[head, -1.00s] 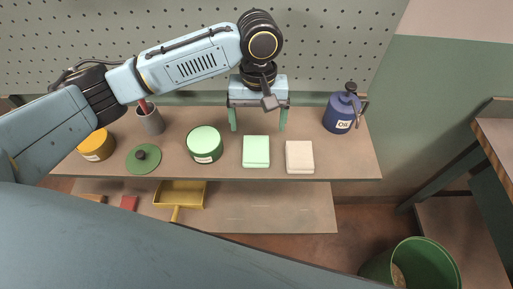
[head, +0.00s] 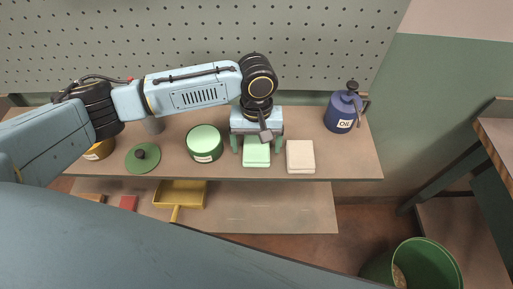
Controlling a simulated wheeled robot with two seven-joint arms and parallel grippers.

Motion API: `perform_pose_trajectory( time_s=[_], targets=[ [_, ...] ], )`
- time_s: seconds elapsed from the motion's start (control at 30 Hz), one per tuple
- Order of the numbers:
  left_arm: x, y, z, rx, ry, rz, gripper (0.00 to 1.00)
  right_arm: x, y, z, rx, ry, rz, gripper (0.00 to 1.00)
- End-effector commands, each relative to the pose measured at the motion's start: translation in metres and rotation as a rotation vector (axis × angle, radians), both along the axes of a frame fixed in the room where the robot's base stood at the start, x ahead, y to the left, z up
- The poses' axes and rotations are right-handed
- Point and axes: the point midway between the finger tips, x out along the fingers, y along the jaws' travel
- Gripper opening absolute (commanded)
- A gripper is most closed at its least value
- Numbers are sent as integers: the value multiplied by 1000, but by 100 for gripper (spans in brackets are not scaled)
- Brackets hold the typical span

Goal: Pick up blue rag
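No cloth that looks blue is in view. A folded pale mint-green rag (head: 256,158) lies on the workbench, and a folded cream rag (head: 300,157) lies just to its right. My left gripper (head: 257,146) is over the mint-green rag, pointing down. Its two green fingers are wide apart, one near each side of that rag, with nothing held. The gripper body hides the rag's far part. I cannot tell whether the fingers touch the rag or bench. My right gripper is not in view.
On the bench (head: 345,168) stand an open green tin (head: 204,142), a green lid (head: 143,158), a partly hidden yellow tin (head: 99,151) and a blue oil can (head: 341,112). A yellow dustpan (head: 180,193) is on the lower shelf. A green bin (head: 436,262) stands at lower right.

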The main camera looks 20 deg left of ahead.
Motion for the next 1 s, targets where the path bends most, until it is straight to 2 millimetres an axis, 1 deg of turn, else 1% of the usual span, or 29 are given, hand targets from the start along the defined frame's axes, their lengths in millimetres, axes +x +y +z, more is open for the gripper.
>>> perform_pose_trajectory(
  time_s=[0.03,0.07,0.33,0.57,0.67,0.77,0.9,1.0],
  targets=[
    [0,0,0,0,0,0,78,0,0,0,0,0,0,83],
    [0,0,0,0,0,0,74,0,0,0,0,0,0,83],
    [0,0,1,0,0,-1,39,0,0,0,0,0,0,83],
    [0,0,2,-1,-1,-1,39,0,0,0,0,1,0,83],
    [1,-1,11,-1,-3,-1,39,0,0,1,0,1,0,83],
    [1,0,28,-1,-3,-2,39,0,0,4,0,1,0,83],
    [1,0,58,-2,-5,-1,39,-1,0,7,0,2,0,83],
    [1,-1,77,-3,-3,-2,39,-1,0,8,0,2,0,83]
  ],
)
